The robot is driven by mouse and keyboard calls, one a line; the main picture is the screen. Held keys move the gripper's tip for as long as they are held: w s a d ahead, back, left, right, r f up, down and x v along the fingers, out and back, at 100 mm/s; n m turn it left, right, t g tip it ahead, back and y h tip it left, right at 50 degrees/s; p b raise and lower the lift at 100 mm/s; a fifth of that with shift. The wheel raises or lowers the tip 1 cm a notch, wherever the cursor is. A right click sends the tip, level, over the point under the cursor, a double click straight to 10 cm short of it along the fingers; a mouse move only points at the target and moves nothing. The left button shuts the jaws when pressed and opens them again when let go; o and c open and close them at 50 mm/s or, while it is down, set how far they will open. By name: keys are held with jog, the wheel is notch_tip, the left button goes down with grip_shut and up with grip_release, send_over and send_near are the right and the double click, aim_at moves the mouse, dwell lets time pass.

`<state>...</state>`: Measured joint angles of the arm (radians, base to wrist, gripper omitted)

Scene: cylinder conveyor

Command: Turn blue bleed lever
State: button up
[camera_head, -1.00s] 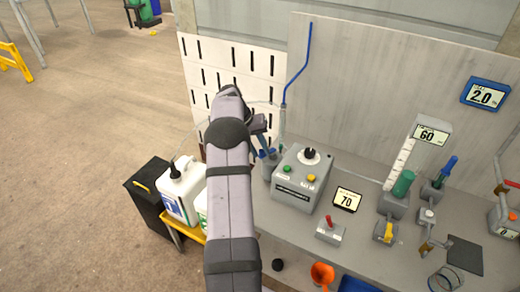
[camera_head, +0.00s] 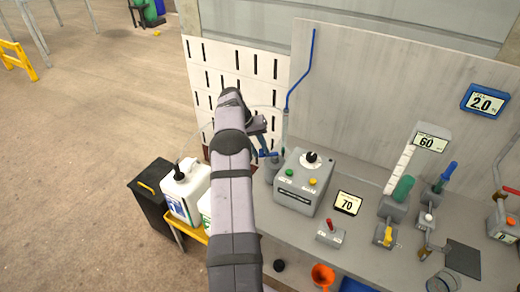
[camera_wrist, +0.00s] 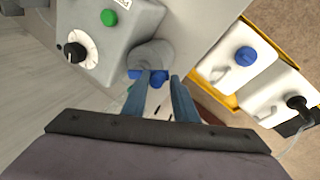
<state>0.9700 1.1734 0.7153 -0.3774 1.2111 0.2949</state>
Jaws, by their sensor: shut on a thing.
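The blue bleed lever (camera_wrist: 134,74) sits on a round grey valve body (camera_wrist: 152,54), seen in the wrist view. My gripper (camera_wrist: 158,80) is shut on the lever, with its bluish-grey fingers covering part of it. In the head view my gripper (camera_head: 262,146) is at the valve, left of the grey control box. The lever (camera_head: 269,154) shows there only as a small blue patch, and my arm hides part of the area.
White containers (camera_head: 184,192) stand on a yellow-edged stand at left. A blue pipe (camera_head: 301,75) runs up the back panel.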

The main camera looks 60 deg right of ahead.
jog(key=shift+w+d+f, duration=0.15)
jog(key=shift+w, duration=0.15)
jog(key=shift+w+d+p, duration=0.25)
jog(key=shift+d+p, duration=0.2)
jog(key=shift+p, duration=0.3)
jog(key=shift+f, duration=0.1)
jog(key=o, duration=1.5)
jog(key=shift+w+d, duration=0.15)
jog(key=shift+o, duration=0.2)
jog(key=shift+s, duration=0.2)
jog(key=shift+w+r, duration=0.1)
jog(key=shift+r, duration=0.2)
